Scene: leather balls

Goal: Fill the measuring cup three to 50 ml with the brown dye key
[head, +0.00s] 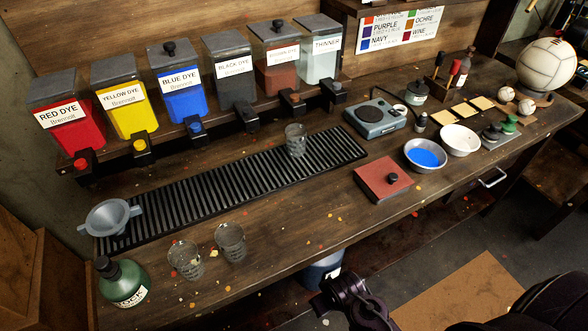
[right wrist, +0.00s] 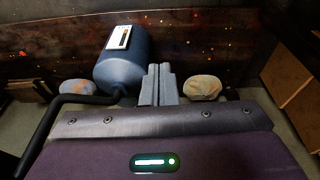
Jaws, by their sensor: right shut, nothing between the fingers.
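The brown dye dispenser (head: 281,75) stands fifth from the left in the back row. Its brown tap key (head: 294,97) is at the front below it. One clear measuring cup (head: 296,140) stands upright on the slatted rack, roughly below that tap; I see no clear dye in it. Two more clear cups, one (head: 186,259) and another (head: 230,242), stand at the front left. I cannot read which is cup three. My right gripper (right wrist: 160,82) is shut and empty in the right wrist view, by the counter's front. My left gripper is not in view.
A grey funnel (head: 110,217) and green bottle (head: 123,282) are at the left. A scale (head: 375,117), red-brown book-like block (head: 383,179) and bowl of blue liquid (head: 425,155) are at the right. A blue container (right wrist: 130,58) stands near my right gripper.

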